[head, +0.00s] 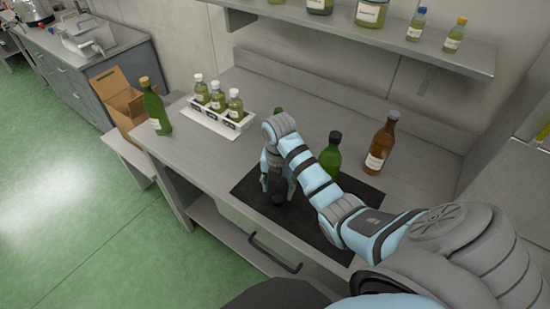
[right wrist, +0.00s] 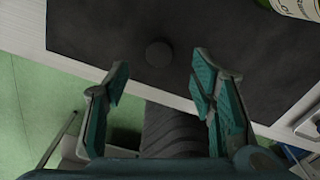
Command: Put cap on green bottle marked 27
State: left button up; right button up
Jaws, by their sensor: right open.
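A small round black cap (right wrist: 158,53) lies on the dark mat (right wrist: 255,60) in the right wrist view. My right gripper (right wrist: 160,72) is open and empty, with the cap ahead of its fingertips and between their lines. In the head view the right gripper (head: 277,193) points down over the mat (head: 315,228); I cannot make out the cap there. A green bottle's labelled side (right wrist: 296,6) shows at the wrist view's top right corner. A green bottle (head: 278,111) is mostly hidden behind my right arm in the head view. No number 27 is readable. My left gripper is not in view.
A green bottle with a dark top (head: 331,158) and a brown bottle (head: 381,146) stand right of my arm. A white rack (head: 220,118) of small bottles and a corked green bottle (head: 156,110) stand left. A shelf (head: 370,40) with bottles hangs above.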

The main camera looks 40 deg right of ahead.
aim_at(277, 199)
notch_tip(277, 199, down, 6)
jog(key=shift+r, duration=0.25)
jog(key=c, duration=0.8)
